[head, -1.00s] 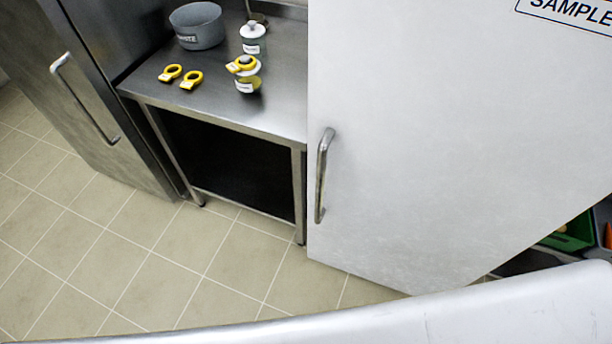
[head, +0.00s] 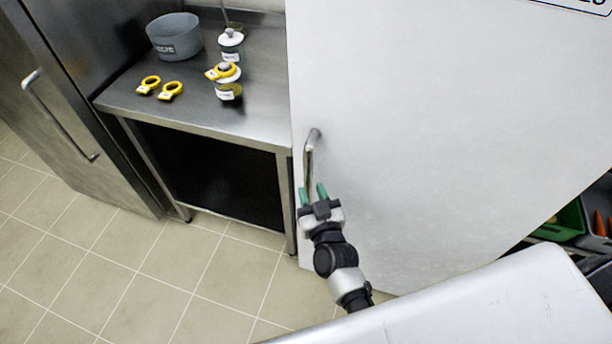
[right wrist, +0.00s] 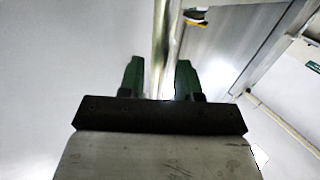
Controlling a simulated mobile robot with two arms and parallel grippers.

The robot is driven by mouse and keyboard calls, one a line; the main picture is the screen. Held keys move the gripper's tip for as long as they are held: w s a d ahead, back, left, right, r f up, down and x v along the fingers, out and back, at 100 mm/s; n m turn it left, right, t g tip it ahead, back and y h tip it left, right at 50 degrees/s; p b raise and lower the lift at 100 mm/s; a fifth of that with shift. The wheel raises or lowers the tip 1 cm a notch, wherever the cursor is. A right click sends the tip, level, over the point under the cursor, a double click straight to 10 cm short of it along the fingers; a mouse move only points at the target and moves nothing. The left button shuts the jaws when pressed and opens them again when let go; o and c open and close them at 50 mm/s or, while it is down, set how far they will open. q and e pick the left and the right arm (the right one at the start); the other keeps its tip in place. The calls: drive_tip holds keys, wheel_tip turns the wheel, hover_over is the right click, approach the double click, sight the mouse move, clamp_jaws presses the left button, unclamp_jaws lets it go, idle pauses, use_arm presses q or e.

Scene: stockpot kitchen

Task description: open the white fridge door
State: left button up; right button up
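The white fridge door (head: 430,130) fills the right half of the head view and looks like a large flat panel. Its vertical metal bar handle (head: 309,160) is near the door's left edge. My right gripper (head: 313,191) is at the lower part of the handle, with its two green fingers open and pointing up along it. In the right wrist view, the handle bar (right wrist: 161,40) runs between the two spread fingers (right wrist: 159,68), with gaps beside it. My left gripper is not in view.
A steel table (head: 255,115) left of the door holds a grey pot (head: 175,38), labelled jars (head: 231,46) and yellow rings (head: 171,91). A steel cabinet (head: 70,110) stands farther left. A green crate (head: 562,222) shows past the door's lower right edge. Tiled floor (head: 130,260) is clear.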

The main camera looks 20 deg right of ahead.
drive_tip(key=w, duration=0.5)
clamp_jaws()
